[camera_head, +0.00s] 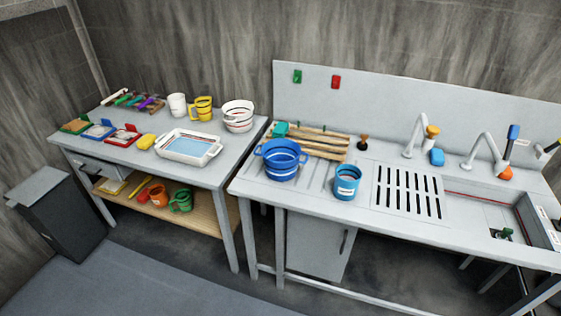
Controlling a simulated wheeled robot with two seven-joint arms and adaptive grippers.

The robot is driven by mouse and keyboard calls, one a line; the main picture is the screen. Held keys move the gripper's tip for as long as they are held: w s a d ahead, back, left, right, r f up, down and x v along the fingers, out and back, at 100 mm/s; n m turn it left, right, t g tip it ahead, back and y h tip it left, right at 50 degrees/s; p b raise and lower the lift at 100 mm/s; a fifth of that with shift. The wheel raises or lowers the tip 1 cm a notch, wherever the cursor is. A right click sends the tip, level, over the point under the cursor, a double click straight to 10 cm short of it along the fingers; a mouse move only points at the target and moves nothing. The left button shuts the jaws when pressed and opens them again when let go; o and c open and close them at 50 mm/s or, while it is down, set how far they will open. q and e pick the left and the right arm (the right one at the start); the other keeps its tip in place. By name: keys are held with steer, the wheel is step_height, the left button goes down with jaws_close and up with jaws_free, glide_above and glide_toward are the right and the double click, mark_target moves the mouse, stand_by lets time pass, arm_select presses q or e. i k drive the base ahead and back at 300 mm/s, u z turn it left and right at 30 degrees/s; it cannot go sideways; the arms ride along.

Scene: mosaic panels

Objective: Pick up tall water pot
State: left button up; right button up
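No vessel is clearly marked as the tall water pot. A yellow jug with a handle and dark bands (201,108) stands upright at the back of the left table, beside a plain white cup (177,106). A blue cylindrical pot with a pale label (347,182) stands upright on the sink counter, right of a wide blue two-handled colander or basin (281,160). A green jug (181,199) sits on the left table's lower shelf. Neither of my grippers is in view.
The left table (190,171) also bears a white tray (189,147), white bowls (238,116) and colored trays. The sink counter (300,198) holds a wooden rack (322,142), a slotted drain and two faucets. A dark bin (60,215) stands left. The floor in front is clear.

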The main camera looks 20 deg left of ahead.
mark_target(348, 176)
steer(key=z, duration=0.25)
steer(key=k, duration=0.3)
steer(key=z, duration=1)
steer(key=k, duration=1.05)
steer(key=z, duration=0.75)
steer(key=i, duration=1.65)
steer(key=u, duration=0.55)
steer(key=i, duration=1.15)
steer(key=u, duration=1.7)
steer(key=i, duration=0.95)
steer(key=u, duration=0.85)
